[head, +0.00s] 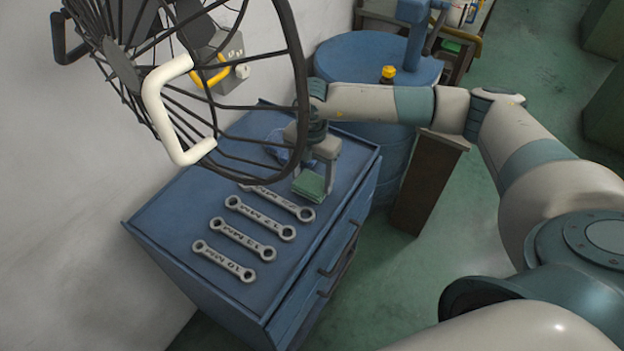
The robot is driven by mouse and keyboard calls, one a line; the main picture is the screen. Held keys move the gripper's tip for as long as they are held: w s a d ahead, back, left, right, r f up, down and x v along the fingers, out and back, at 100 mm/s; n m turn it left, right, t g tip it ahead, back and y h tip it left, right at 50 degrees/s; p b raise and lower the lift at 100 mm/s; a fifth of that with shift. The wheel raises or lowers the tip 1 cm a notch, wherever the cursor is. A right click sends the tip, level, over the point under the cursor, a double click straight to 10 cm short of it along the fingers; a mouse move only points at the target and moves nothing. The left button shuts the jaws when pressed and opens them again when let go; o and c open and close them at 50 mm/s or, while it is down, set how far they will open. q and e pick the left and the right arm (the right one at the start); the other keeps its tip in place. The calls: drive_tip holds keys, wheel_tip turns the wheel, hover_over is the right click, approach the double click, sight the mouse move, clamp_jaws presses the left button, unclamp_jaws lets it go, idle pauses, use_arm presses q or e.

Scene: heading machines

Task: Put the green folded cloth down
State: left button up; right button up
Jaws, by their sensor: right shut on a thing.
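The green folded cloth (308,186) is a small flat square at the far right part of the blue cabinet top, just beyond the wrenches. My right gripper (312,176) points down over it and is shut on it. The cloth is at or just above the cabinet top (180,222); I cannot tell whether it touches. My left gripper is not in view.
Several labelled wrenches (242,235) lie in a row on the cabinet top. A black wire fan cage (296,65) hangs over the cabinet's left and back. A blue drum (345,60) and a brown post (425,185) stand beyond. The near left top is clear.

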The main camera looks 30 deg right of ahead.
sight(312, 179)
drive_tip(key=shift+f+p, duration=0.5)
drive_tip(key=shift+f, duration=0.6)
drive_tip(key=o, duration=1.1)
drive_tip(key=shift+f, duration=0.15)
drive_tip(key=r+b, duration=0.3)
drive_tip(key=r, duration=0.1)
drive_tip(key=shift+w+d+b, duration=0.15)
drive_tip(key=shift+w+b, duration=0.15)
drive_tip(key=shift+b, duration=0.05)
wheel_tip(312, 179, up, 13)
drive_tip(key=b, duration=0.4)
drive_tip(key=shift+r, duration=0.2)
drive_tip(key=shift+f, duration=0.1)
